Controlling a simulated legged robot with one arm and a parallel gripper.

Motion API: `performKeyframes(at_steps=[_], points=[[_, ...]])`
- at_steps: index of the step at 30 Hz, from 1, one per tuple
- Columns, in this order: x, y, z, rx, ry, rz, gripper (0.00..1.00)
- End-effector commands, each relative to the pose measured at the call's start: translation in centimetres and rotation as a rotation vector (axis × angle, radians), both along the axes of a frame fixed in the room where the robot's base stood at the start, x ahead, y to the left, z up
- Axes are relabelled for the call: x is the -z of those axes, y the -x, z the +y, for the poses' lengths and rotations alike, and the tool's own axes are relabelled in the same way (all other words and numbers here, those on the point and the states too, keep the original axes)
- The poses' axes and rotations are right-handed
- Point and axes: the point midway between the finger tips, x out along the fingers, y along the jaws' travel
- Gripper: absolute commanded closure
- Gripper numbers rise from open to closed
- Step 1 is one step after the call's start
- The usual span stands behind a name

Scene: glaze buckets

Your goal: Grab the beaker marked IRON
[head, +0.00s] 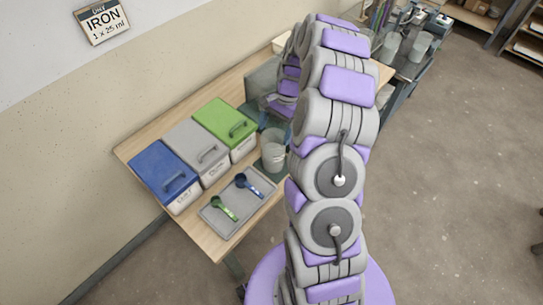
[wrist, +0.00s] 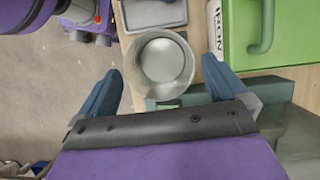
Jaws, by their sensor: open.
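The green-lidded box (head: 225,122) bears the word IRON on its white front in the wrist view (wrist: 213,28). A round, open, pale grey bucket (head: 273,157) stands beside it on the table. In the wrist view the bucket (wrist: 161,62) looks empty, and no marking on it can be read. My gripper (wrist: 158,68) is open, with its blue fingers apart on either side of the bucket's near part. I cannot tell whether they touch it. In the head view my arm partly hides the gripper.
A blue-lidded box (head: 165,174) and a grey-lidded box (head: 196,150) stand left of the green one. A grey tray (head: 226,226) holds a green scoop (head: 224,207) and a blue scoop (head: 247,184). A wall sign (head: 102,20) reads IRON 1 x 25 ml.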

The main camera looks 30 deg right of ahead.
Motion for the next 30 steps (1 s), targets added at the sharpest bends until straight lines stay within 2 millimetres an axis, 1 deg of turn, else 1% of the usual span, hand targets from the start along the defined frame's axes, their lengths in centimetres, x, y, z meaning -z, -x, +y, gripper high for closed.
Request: performKeyframes(at_steps=[1,3,11,14,18,21,24,29,30], points=[[0.9,0.1,0.1,0.000,-0.003,0.001,0.00],[1.6,0.2,0.3,0.002,-0.001,-0.001,0.00],[2.8,0.4,0.8,0.001,-0.001,0.000,0.00],[3.9,0.5,1.2,0.001,-0.001,0.002,0.00],[6.0,0.7,2.0,0.000,0.001,0.002,0.00],[7.0,0.8,2.4,0.000,0.001,0.002,0.00],[7.3,0.9,2.3,0.001,0.000,0.000,0.00],[7.2,0.9,2.2,0.001,0.000,-0.001,0.00],[7.3,0.9,2.2,0.001,0.000,-0.001,0.04]])
